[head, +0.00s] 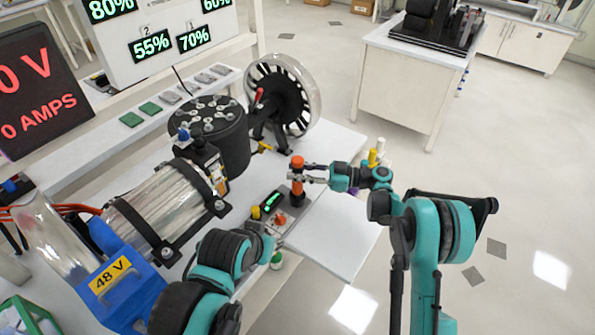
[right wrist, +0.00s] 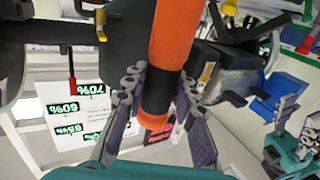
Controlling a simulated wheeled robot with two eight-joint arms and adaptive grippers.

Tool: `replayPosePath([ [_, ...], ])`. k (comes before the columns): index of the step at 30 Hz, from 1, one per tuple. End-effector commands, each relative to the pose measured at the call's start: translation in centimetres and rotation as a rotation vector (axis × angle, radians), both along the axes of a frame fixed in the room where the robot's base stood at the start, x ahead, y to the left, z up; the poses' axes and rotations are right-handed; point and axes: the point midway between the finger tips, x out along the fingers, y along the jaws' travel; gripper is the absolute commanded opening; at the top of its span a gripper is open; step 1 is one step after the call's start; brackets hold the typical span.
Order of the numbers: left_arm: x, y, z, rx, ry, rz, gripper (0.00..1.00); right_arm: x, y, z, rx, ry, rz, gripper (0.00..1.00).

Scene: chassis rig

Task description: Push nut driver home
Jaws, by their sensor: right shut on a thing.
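The nut driver (head: 297,163) has an orange top and a dark band with orange below. It stands about upright over the near right part of the white bench. My right gripper (head: 299,174) is shut on it from the right. In the right wrist view the orange and black handle (right wrist: 168,55) lies between the two finger pads. The nut driver's lower end is hard to make out.
A spoked wheel (head: 284,95) and a black round motor (head: 212,130) stand behind, left of the nut driver. A clear cylinder (head: 160,205) and a blue 48 V block (head: 118,285) fill the left. The bench's right corner (head: 345,235) is bare.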

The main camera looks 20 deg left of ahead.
Motion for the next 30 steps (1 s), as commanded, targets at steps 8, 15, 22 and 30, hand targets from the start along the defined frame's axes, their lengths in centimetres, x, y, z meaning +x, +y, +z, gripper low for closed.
replayPosePath([
  [8,0.0,0.0,-0.36,0.0,0.0,0.0,0.32,0.0,0.0,-0.4,0.001,0.0,0.0,0.01],
  [15,0.0,0.0,-0.62,0.0,0.0,0.0,0.32,0.0,0.0,-0.75,0.001,0.0,0.0,0.01],
  [22,0.0,0.0,-0.75,0.0,0.0,0.0,0.32,0.0,0.0,-0.94,0.001,0.0,0.0,0.01],
  [30,0.0,0.0,-0.75,0.0,0.0,0.0,0.32,-0.01,0.01,-0.96,0.0,0.0,0.0,0.51],
])
